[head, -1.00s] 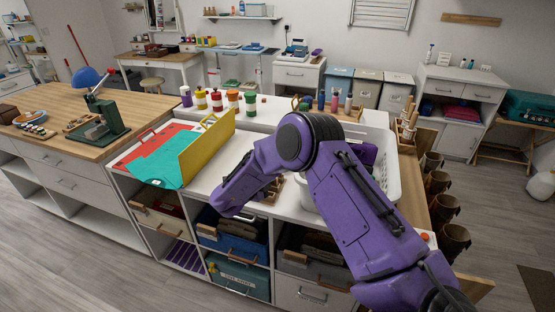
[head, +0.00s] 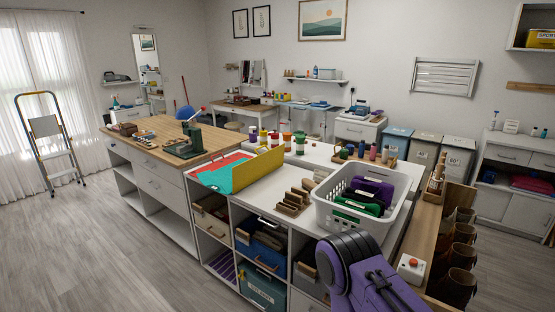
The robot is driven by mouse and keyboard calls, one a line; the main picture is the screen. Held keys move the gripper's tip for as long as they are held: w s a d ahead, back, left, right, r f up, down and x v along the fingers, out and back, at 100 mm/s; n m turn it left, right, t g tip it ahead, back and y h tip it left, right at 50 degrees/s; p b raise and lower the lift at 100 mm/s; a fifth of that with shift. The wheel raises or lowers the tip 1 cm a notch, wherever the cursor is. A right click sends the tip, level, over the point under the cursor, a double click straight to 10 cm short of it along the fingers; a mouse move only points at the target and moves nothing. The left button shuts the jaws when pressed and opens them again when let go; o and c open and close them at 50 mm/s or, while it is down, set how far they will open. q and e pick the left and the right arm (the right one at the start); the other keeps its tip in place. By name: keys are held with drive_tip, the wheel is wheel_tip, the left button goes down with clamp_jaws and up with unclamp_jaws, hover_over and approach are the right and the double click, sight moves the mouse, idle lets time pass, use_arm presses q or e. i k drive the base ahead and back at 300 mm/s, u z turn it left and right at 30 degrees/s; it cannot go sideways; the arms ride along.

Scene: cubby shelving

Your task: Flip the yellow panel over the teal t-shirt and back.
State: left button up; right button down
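The yellow panel (head: 259,168) stands raised on its edge on the white counter, along the right side of the teal t-shirt. It does not lie over the visible part of the shirt. The teal t-shirt (head: 218,178) lies flat on a red panel (head: 213,163), with its near corner at the counter's front edge. The yellow panel may hide part of the shirt. My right arm (head: 362,275) enters at the bottom right, well apart from the panel. Neither gripper is in view.
A wooden slotted rack (head: 294,202) and a white basket (head: 325,213) with purple and green items stand right of the panel. Paint bottles (head: 286,142) stand behind it. A green press (head: 187,140) sits on the wooden counter at left. White counter shows between panel and rack.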

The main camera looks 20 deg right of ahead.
sight(247, 172)
drive_tip(key=u, duration=0.6)
drive_tip(key=i, duration=1.25)
drive_tip(key=z, duration=0.85)
drive_tip(key=i, duration=0.7)
drive_tip(key=z, duration=0.6)
